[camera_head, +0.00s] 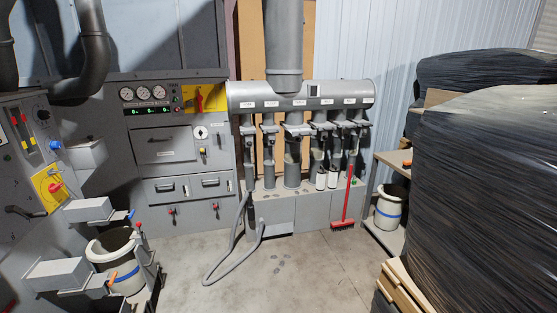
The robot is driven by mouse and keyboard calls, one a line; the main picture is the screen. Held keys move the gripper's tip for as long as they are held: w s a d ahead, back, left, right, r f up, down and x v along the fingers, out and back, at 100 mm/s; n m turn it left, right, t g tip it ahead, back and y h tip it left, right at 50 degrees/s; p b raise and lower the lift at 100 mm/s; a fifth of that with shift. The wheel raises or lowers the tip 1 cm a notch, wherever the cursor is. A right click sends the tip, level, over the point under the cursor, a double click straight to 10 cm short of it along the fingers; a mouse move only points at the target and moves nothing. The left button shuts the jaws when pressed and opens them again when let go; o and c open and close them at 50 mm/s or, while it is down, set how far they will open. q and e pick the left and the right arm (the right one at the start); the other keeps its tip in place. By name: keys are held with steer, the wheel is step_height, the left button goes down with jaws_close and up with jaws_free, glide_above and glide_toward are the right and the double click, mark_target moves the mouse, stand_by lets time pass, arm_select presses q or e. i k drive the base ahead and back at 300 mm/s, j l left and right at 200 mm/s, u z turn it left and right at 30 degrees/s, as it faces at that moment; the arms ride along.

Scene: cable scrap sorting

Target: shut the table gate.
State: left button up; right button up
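A grey horizontal duct (237,95) carries a row of small white labels, too small to read. Below it hang several vertical branch pipes, each with a grey slide gate near its top. One gate (297,129), about the middle of the row, looks wider than its neighbours. I cannot tell which gate is the table gate, nor whether each one is open or shut. Neither of my grippers shows in this view.
A red broom (348,195) leans in front of the right pipes. A grey hose (222,265) loops on the floor. Black-wrapped pallets (485,190) fill the right; a bucket (390,208) stands on a shelf. Machine panels (160,145) line the left.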

mark_target(303, 132)
steer(key=i, duration=3.45)
steer(key=z, duration=0.25)
